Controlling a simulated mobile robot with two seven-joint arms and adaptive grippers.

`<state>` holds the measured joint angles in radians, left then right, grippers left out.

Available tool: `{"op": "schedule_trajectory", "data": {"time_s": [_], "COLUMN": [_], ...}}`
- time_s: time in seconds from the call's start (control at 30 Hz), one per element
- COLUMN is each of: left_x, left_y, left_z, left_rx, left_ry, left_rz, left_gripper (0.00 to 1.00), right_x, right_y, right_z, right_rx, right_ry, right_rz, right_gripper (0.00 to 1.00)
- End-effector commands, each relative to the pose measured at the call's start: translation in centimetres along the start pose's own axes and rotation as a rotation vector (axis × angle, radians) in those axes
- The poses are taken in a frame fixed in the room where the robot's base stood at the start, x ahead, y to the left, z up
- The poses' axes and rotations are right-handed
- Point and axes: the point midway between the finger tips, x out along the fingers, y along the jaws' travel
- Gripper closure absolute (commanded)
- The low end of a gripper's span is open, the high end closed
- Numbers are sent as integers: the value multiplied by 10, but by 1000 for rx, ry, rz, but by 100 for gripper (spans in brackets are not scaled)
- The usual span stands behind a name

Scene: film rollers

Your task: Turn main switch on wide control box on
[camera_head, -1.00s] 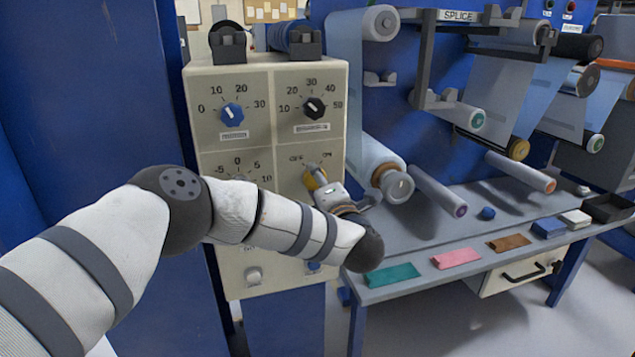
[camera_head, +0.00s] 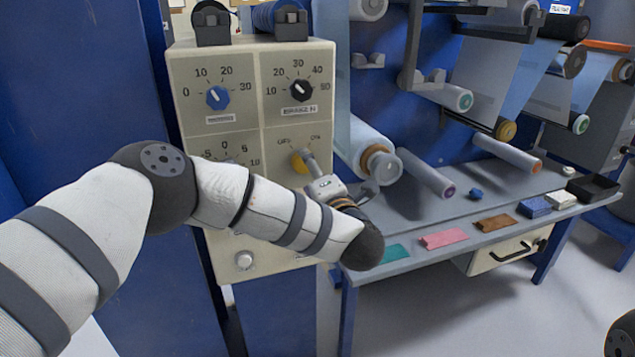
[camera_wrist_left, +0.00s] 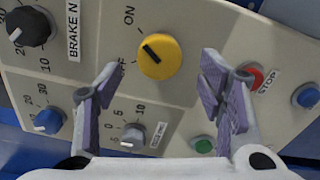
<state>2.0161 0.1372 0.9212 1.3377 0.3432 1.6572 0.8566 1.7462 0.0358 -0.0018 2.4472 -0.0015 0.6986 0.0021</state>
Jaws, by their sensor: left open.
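The wide control box (camera_head: 185,125) is a beige panel with dials, left of centre in the head view. Its main switch, a yellow round knob (camera_head: 298,163), sits below OFF and ON labels. In the wrist view the yellow knob (camera_wrist_left: 172,65) has a black mark pointing up-left, roughly between the two labels. My left gripper (camera_head: 308,162) is at the knob in the head view and partly hides it. In the wrist view the left gripper (camera_wrist_left: 158,80) is open, its fingers apart on either side of the knob with gaps. My right gripper is not in view.
A blue dial (camera_head: 217,97) and a black dial (camera_head: 302,90) are above the switch. The wrist view shows a red stop button (camera_wrist_left: 254,76) and a green button (camera_wrist_left: 203,145) near the right finger. A film roller (camera_head: 380,165) and a worktable (camera_head: 405,262) lie to the right.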

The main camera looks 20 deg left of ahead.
Motion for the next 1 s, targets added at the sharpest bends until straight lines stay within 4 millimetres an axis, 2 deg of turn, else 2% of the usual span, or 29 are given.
{"op": "schedule_trajectory", "data": {"time_s": [0.1, 0.3, 0.43, 0.73, 0.77, 0.87, 0.9, 0.97, 1.0], "left_x": [-34, -74, -84, -86, -90, -116, -134, -166, -188], "left_y": [-1, 0, 0, -5, -12, -66, -96, -140, -165], "left_z": [1, 0, 0, 0, 1, -4, -13, -37, -59], "left_rx": [1, 1, 0, 25, 58, 306, 446, 660, 791], "left_ry": [-5, -1, 0, -19, -48, -242, -347, -507, -607], "left_rz": [-4, -1, 0, -11, -28, -147, -215, -324, -397], "left_gripper": [38, 38, 38, 38, 38, 38, 38, 38, 38], "right_x": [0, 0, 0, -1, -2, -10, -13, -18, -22], "right_y": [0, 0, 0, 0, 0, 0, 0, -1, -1], "right_z": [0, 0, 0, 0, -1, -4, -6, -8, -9], "right_rx": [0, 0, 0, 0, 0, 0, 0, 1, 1], "right_ry": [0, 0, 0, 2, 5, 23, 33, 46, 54], "right_rz": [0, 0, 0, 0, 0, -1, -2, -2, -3], "right_gripper": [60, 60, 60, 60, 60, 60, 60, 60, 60]}}
